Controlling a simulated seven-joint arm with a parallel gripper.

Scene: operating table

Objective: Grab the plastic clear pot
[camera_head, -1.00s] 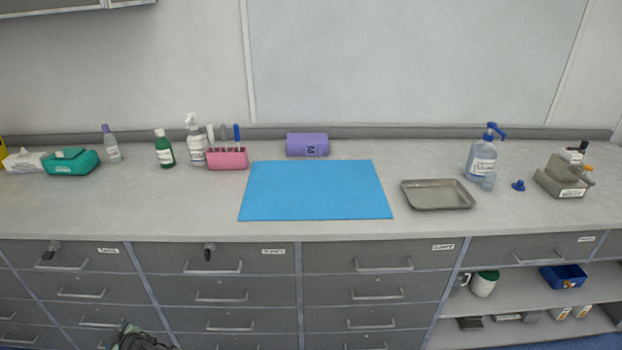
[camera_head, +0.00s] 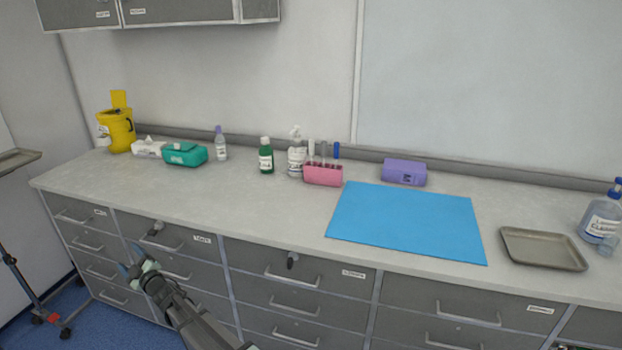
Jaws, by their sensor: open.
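A small clear pot (camera_head: 607,246) stands on the counter at the far right edge of the view. It is small and partly blends with the blue-topped clear bottle (camera_head: 602,220) right beside it. My gripper (camera_head: 131,262) is at the lower left, in front of the drawers and below the counter's edge. It is open and empty, far from the pot.
A metal tray (camera_head: 543,249) lies left of the pot, and a blue mat (camera_head: 406,222) left of that. A pink tube rack (camera_head: 323,175), bottles and a teal box (camera_head: 185,154) line the back. The front left of the counter (camera_head: 150,187) is bare.

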